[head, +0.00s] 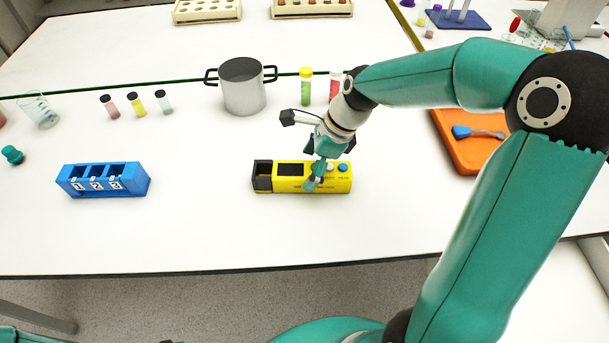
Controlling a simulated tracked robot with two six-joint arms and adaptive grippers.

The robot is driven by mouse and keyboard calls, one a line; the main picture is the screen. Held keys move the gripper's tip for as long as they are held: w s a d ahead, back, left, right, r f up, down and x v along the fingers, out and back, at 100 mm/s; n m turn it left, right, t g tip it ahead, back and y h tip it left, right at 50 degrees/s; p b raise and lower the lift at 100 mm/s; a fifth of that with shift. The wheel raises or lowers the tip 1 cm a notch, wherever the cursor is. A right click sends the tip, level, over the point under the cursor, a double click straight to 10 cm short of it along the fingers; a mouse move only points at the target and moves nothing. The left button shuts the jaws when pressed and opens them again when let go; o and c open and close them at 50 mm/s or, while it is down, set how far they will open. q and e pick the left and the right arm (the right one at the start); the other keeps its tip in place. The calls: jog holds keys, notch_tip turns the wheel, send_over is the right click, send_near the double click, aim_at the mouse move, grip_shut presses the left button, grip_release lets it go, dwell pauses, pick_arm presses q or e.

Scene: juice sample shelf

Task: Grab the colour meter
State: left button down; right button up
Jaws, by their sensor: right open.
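The colour meter (290,185) is a yellow box with a dark screen, a black left end and blue and white buttons. It lies flat on the white table near the front edge, in the middle of the head view. My right gripper (300,152) is open above the meter's right half, with one finger in front of it and hiding part of its face. I cannot tell whether a finger touches it. My left gripper is not in view.
A blue numbered rack (103,182) stands left of the meter. A grey pot (242,88) and a yellow-capped bottle (306,86) stand behind it. Small vials (137,105) are at back left. An orange tray (466,158) lies right. Table between rack and meter is clear.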

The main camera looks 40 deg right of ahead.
aim_at(307, 168)
jog(key=x, duration=0.3)
jog(key=shift+f, duration=0.2)
jog(key=shift+c, duration=0.2)
jog(key=shift+w+d, duration=0.1)
jog(key=c, duration=1.5)
jog(key=shift+r, duration=0.2)
